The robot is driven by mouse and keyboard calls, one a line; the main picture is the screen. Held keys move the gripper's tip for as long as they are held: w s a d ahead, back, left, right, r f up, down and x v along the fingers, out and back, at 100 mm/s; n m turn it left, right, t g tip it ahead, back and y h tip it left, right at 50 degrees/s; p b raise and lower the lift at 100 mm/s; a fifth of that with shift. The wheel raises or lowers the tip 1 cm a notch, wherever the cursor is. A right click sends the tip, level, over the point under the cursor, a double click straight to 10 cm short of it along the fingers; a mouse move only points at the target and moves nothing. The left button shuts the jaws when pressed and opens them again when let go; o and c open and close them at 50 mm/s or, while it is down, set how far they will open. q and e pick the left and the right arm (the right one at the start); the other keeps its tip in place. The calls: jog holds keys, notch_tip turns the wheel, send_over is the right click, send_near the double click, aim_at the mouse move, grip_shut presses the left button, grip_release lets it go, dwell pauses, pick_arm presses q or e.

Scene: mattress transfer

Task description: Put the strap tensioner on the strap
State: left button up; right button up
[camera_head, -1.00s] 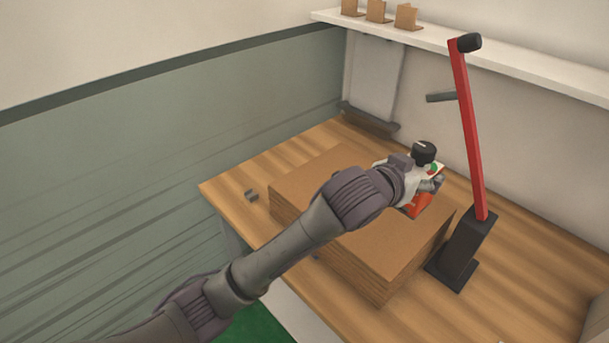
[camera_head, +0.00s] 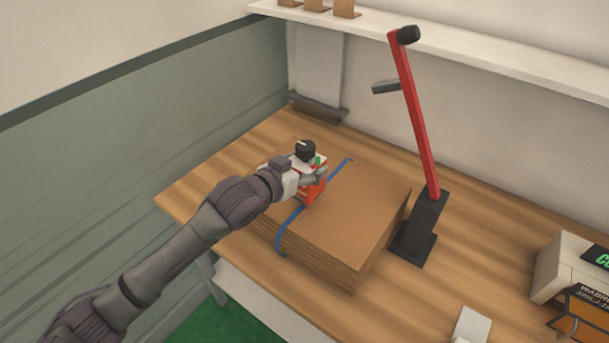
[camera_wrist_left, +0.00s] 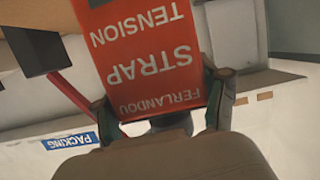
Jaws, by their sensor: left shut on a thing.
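The strap tensioner (camera_head: 309,191) is an orange-red tool with a black knob on top. My left gripper (camera_head: 318,176) is shut on it and holds it over the top of the cardboard stack. In the left wrist view the tensioner's red face (camera_wrist_left: 150,60), lettered "STRAP TENSION", stands between the two fingers (camera_wrist_left: 172,112). The blue strap (camera_head: 338,172) runs across the stack's top and down its front side. The tensioner covers the strap's middle part. I cannot tell whether the two touch. My right gripper is not in view.
The flat cardboard stack (camera_head: 360,215) lies on the wooden table (camera_head: 470,235). A red lever on a black stand (camera_head: 420,228) rises close to its right. A white machine (camera_head: 565,268) and an orange-black item (camera_head: 583,318) stand at the right. A shelf (camera_head: 480,58) runs behind.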

pick_arm(q)
jog(key=shift+f+p, duration=0.45)
jog(key=shift+f, duration=1.4)
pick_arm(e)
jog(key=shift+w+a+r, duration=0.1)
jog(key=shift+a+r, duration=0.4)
pick_arm(q)
jog(key=shift+f, duration=0.15)
jog(key=o, duration=1.5)
jog(key=shift+f, duration=0.2)
jog(key=shift+c, duration=0.2)
jog(key=o, duration=0.4)
jog(key=shift+c, duration=0.2)
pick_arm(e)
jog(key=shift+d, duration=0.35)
